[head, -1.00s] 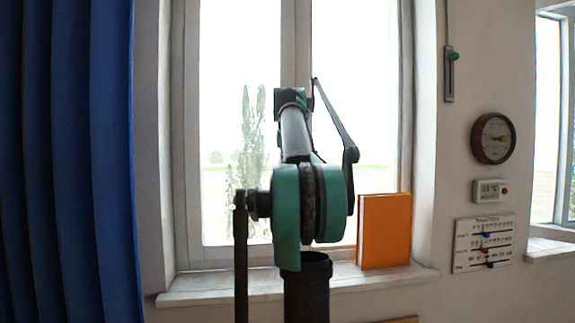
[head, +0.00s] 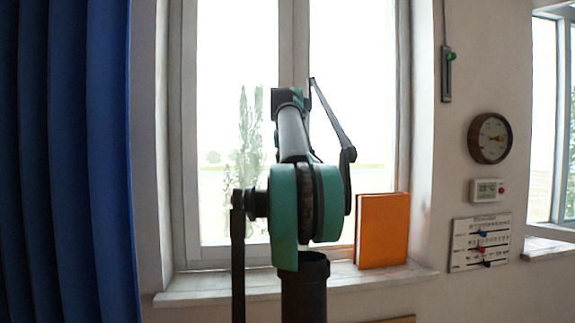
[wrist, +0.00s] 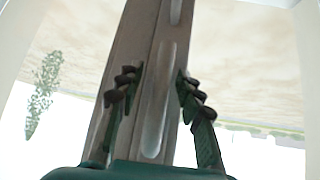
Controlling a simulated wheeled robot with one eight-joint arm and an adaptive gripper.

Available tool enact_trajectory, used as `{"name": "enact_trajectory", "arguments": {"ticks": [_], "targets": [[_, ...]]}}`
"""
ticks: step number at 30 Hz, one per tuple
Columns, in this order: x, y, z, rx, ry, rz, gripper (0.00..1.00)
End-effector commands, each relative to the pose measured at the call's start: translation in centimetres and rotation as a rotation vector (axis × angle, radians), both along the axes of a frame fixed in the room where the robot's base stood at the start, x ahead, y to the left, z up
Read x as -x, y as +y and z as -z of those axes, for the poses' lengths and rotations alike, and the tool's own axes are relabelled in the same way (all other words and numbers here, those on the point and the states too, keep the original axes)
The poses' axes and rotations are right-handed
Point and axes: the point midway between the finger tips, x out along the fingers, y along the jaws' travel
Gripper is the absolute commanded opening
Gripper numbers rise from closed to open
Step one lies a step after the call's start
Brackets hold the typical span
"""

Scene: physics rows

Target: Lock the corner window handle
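In the wrist view, the window handle (wrist: 160,95) is a long, pale metal lever lying along the grey window frame (wrist: 128,50). My gripper (wrist: 157,88) is open, with one dark ridged finger on each side of the handle. Gaps show between the fingers and the handle. I cannot tell how deep the fingers reach. In the head view, my arm stands in front of the window's middle post (head: 293,45) and hides the handle and my gripper.
An orange book (head: 382,230) stands on the right of the sill (head: 210,290). A blue curtain (head: 70,160) hangs at left. A clock (head: 490,138), a small display (head: 487,190) and a calendar board (head: 480,242) are on the right wall. Another window (head: 545,110) is at far right.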

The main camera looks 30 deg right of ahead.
Motion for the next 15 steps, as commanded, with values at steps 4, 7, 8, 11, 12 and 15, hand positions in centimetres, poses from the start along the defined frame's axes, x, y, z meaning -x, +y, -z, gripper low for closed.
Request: {"name": "enact_trajectory", "arguments": {"ticks": [4,7,8,11,12,15], "targets": [[0.7,0.4,-0.8,0.000,0.000,0.000,0.37],[1.7,0.9,-1.9,0.000,0.000,0.000,0.37],[2.1,1.2,-2.3,0.000,0.000,0.000,0.37],[3.4,1.8,-3.8,0.000,0.000,0.000,0.37],[3.9,2.1,-4.4,0.000,0.000,0.000,0.37],[5.1,2.8,-5.8,0.001,0.000,-0.001,0.37]]}}
